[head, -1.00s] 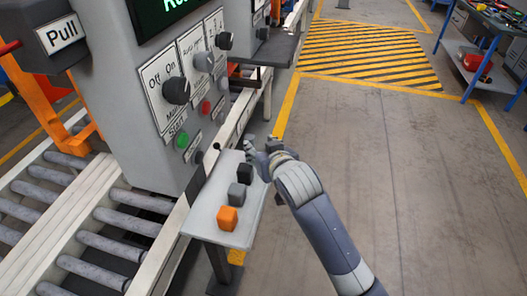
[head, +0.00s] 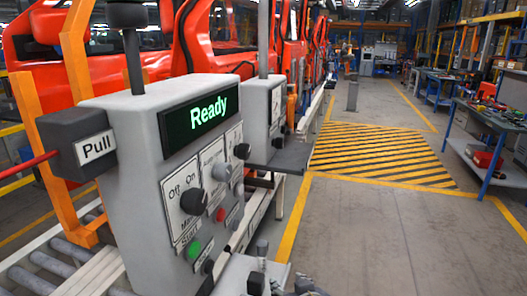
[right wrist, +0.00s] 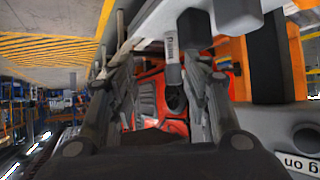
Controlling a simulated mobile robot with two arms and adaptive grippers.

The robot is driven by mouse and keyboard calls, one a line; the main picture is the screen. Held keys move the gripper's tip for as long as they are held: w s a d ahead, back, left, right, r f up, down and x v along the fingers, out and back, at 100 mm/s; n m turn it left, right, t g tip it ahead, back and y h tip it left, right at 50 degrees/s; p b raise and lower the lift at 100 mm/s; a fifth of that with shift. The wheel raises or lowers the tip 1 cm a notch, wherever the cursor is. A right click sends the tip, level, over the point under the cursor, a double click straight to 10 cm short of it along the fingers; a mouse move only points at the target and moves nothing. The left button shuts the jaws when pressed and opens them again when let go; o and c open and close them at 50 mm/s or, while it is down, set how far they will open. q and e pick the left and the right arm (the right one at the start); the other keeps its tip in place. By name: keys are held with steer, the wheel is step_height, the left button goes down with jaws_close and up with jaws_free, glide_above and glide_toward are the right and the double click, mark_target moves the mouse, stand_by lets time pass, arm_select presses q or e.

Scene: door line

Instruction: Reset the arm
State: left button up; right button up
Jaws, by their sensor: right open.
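My right gripper (head: 303,284) shows only in part at the bottom edge of the head view, just right of the small shelf beside the control panel. In the right wrist view its two fingers (right wrist: 160,95) stand apart with nothing held between them. The rest of my right arm is out of the head view. My left gripper is in neither current view.
The grey control panel (head: 150,135) has a display (head: 208,112) reading "Ready", black knobs, a green button (head: 193,249) and a red button (head: 220,214). A "Pull" box (head: 80,147) is on its left. Conveyor rollers (head: 45,265) lie below. Open floor (head: 380,230) lies right.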

steer(key=s+d+f+g+h, duration=0.1)
steer(key=s+d+f+g, duration=0.3)
steer(key=s, duration=0.6)
steer(key=s+d+f+g+h, duration=0.1)
steer(key=s+d+f, duration=0.45)
steer(key=s, duration=0.45)
steer(key=s+d+f+g+h, duration=0.1)
steer(key=s+d+f+g, duration=0.3)
steer(key=s, duration=0.6)
step_height(320, 180, down, 26)
steer(key=b, duration=0.1)
arm_select(q)
step_height(320, 180, down, 2)
steer(key=shift+f+b, duration=0.1)
steer(key=shift+b, duration=0.5)
arm_select(e)
steer(key=s+d+f, duration=0.1)
steer(key=s+f, duration=0.7)
steer(key=f, duration=0.1)
steer(key=s+d+f+g, duration=0.1)
steer(key=s+d+f, duration=0.1)
steer(key=s+f, duration=0.7)
steer(key=shift+s+d+f, duration=0.25)
steer(key=shift+s+f, duration=0.05)
steer(key=shift+f, duration=0.05)
arm_select(q)
steer(key=shift+c, duration=0.6)
arm_select(e)
steer(key=shift+c, duration=0.5)
